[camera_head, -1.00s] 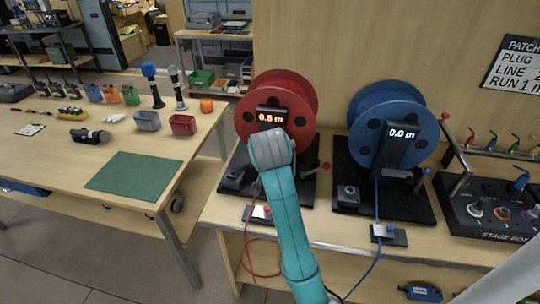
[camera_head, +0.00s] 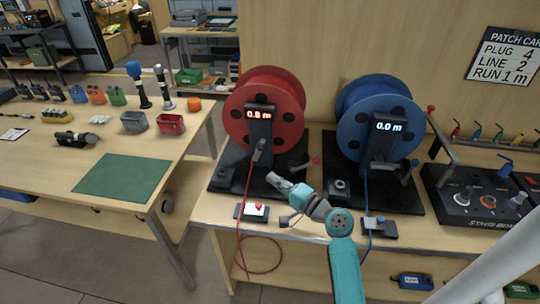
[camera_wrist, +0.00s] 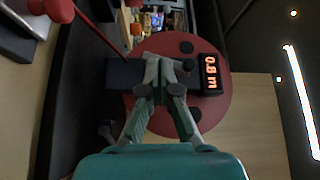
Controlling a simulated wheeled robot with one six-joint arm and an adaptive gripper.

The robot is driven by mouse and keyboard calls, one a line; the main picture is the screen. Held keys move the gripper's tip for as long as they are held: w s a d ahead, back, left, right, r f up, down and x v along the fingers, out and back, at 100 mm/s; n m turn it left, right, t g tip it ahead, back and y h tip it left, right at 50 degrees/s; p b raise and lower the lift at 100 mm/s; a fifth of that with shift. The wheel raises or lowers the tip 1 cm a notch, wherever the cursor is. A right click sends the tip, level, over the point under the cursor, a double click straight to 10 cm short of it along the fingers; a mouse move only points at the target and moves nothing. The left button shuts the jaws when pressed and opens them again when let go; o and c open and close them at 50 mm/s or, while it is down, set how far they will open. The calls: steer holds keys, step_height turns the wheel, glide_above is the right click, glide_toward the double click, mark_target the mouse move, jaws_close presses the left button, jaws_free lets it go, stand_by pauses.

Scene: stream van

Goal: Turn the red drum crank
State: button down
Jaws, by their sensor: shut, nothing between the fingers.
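A red cable runs down from the drum's front. My gripper (camera_head: 275,180) is shut and empty, low in front of the red drum, left of the crank and apart from it. In the wrist view the shut fingers (camera_wrist: 160,65) lie in front of the red drum face (camera_wrist: 195,108), beside the display (camera_wrist: 210,74).
The blue drum (camera_head: 378,117), reading 0.0 m, stands to the right with its own crank. A small block with a red button (camera_head: 257,210) sits at the bench's front edge. The stage box (camera_head: 485,200) is at the far right. A green mat (camera_head: 122,177) lies on the left table.

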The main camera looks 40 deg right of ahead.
mark_target(259, 148)
steer(key=s+d+m+t+h, duration=0.2)
steer(key=s+d+m+h, duration=0.2)
steer(key=s+d+m, duration=0.15)
steer(key=a+x, duration=0.1)
steer(key=x, duration=1.1)
steer(key=shift+w+a+m+h, duration=0.4)
steer(key=shift+w+a+m, duration=0.1)
steer(key=shift+a, duration=0.1)
steer(key=shift+f, duration=0.1)
